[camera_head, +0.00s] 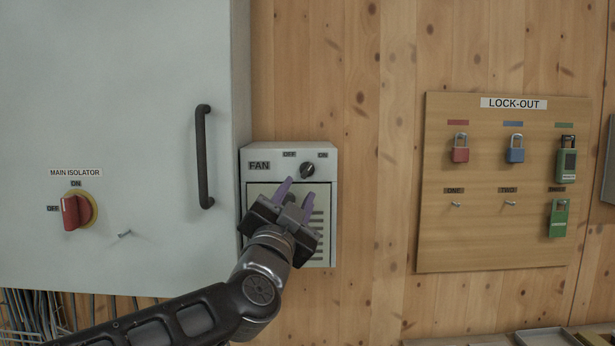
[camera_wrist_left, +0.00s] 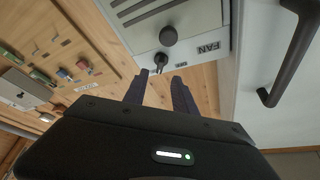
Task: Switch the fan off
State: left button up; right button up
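The fan box (camera_head: 246,188) is a grey-white unit on the wooden wall, labelled FAN, with OFF and ON marks on its top strip. Its small black switch knob (camera_head: 307,170) sits between the marks, and its pointer seems to lean toward ON. My left gripper (camera_head: 297,190) is open and empty, in front of the vented lower panel, with its fingertips just below the knob. In the left wrist view the switch knob (camera_wrist_left: 160,59) shows just beyond the open fingers (camera_wrist_left: 160,77), apart from them. My right gripper is not in view.
A grey cabinet with a dark handle (camera_head: 203,156) and a red isolator knob (camera_head: 72,212) stands at left. A round dark knob (camera_wrist_left: 168,35) sits on the fan box's vented panel. A lock-out board (camera_head: 500,255) with padlocks hangs at right. The wall between is clear.

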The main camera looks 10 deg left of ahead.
aim_at(306, 174)
pick_arm(q)
jog(key=p+x, duration=0.1)
jog(key=x, duration=0.7)
jog(key=shift+a+p, duration=0.1)
jog(key=shift+p, duration=0.2)
jog(key=shift+s, duration=0.1)
grip_shut()
dwell(0.3)
